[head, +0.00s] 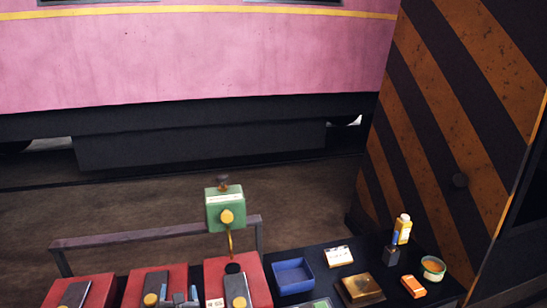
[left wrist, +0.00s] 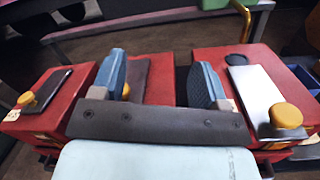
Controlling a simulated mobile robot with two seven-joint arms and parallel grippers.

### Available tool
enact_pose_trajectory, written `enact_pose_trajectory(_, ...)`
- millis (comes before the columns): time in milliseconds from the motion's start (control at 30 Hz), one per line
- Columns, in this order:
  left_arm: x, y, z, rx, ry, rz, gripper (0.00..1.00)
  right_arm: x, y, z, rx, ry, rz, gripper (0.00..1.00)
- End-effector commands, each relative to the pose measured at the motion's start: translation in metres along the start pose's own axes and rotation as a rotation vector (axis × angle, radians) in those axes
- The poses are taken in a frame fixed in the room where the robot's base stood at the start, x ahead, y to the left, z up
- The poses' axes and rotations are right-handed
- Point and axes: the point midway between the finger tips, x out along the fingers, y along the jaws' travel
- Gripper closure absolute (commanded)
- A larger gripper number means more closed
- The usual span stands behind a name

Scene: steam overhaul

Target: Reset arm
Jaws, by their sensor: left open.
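My left gripper (head: 180,297) shows small at the bottom edge of the head view, over the middle red box (head: 143,279). In the left wrist view its two blue-grey fingers (left wrist: 160,80) stand wide apart with nothing between them. A red box (left wrist: 152,66) with a dark plate lies beyond and below the fingers. I cannot tell whether the gripper touches it. My right gripper is not in view.
Red boxes with yellow knobs stand at left (head: 82,290) and right (head: 251,271). A green box (head: 225,209) stands behind, near a rail (head: 150,235). A dark table (head: 320,290) holds a blue tray (head: 292,275), bottle (head: 402,229) and tins. A striped wall (head: 440,120) rises at right.

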Motion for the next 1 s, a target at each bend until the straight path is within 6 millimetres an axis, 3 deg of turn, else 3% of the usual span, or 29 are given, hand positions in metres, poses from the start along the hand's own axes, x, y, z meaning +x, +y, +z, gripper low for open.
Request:
enact_pose_trajectory(33,0.007,0.021,-0.010,0.049,-0.013,0.008,0.32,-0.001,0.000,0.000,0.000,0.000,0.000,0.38)
enact_pose_trajectory(100,0.015,0.045,-0.020,0.104,-0.027,0.017,0.32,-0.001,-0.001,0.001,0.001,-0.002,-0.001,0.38)
enact_pose_trajectory(400,0.039,0.133,-0.046,0.280,-0.067,0.042,0.32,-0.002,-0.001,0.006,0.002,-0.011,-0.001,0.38)
enact_pose_trajectory(667,-0.032,0.117,-0.119,-0.383,0.238,-0.076,0.32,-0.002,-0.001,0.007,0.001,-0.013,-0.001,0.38)
enact_pose_trajectory(767,-0.067,0.113,-0.144,-0.688,0.382,-0.078,0.32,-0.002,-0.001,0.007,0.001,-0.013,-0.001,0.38)
enact_pose_trajectory(900,-0.133,0.107,-0.177,-1.222,0.635,-0.006,0.32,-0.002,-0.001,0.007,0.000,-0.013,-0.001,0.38)
enact_pose_trajectory(1000,-0.178,0.105,-0.190,-1.600,0.803,0.107,0.32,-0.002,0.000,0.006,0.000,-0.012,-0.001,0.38)
